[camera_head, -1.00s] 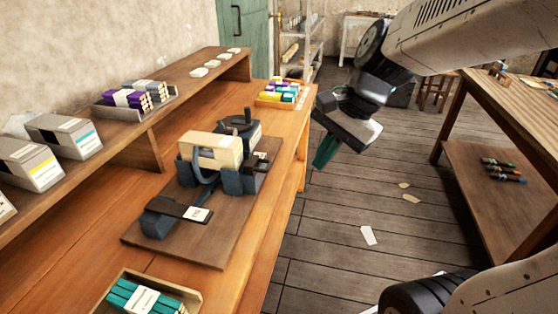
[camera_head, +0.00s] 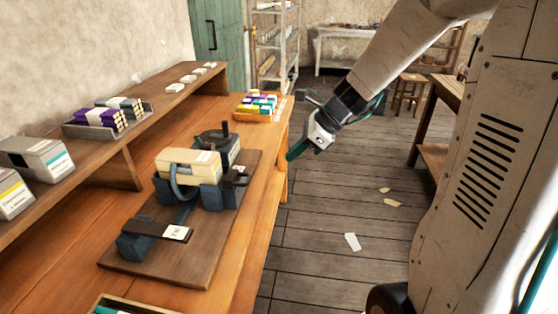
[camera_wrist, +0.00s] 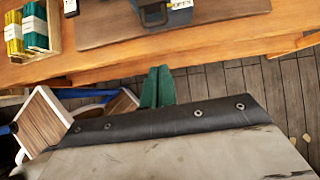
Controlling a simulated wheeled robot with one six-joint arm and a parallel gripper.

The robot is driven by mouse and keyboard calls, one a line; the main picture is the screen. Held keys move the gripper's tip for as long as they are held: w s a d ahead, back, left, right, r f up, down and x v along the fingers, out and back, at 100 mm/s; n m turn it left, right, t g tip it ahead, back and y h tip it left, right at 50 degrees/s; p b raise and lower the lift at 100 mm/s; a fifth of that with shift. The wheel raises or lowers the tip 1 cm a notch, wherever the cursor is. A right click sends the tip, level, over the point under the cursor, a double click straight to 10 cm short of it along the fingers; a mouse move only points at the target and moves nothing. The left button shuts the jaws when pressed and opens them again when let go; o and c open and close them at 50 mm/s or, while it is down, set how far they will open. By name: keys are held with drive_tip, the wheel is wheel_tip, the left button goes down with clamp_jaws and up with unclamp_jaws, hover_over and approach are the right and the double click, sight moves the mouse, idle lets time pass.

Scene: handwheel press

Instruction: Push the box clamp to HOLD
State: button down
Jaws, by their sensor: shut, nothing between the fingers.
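The press fixture stands on a brown board (camera_head: 150,265) on the bench in the head view. A cream box (camera_head: 188,168) sits in its dark blue cradle (camera_head: 212,197). A dark handle at the cradle's right end, which looks like the box clamp (camera_head: 237,178), has a small pale label beside it. In the wrist view the dark handle (camera_wrist: 153,15) is at the top edge, its label cut off and unclear. My gripper (camera_head: 292,153) has green fingers, shut and empty, off the bench's right edge and apart from the clamp. The fingers also show in the wrist view (camera_wrist: 157,87).
A handwheel (camera_head: 213,137) stands behind the box. A dark arm with a white label (camera_head: 175,232) lies in front. A tray of coloured bundles (camera_head: 258,106) is at the bench's far end. The floor right of the bench is open, with a few paper scraps.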

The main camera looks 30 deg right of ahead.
approach(238, 179)
drive_tip(key=s+d+f, duration=0.2)
drive_tip(key=s+f, duration=0.1)
drive_tip(key=s, duration=0.1)
drive_tip(key=w+a, duration=0.1)
drive_tip(key=w+a+f, duration=0.1)
drive_tip(key=shift+a, duration=0.35)
drive_tip(key=shift+w, duration=0.1)
drive_tip(key=shift+w+a, duration=0.65)
drive_tip(key=shift+a, duration=0.3)
drive_tip(key=shift+d, duration=0.1)
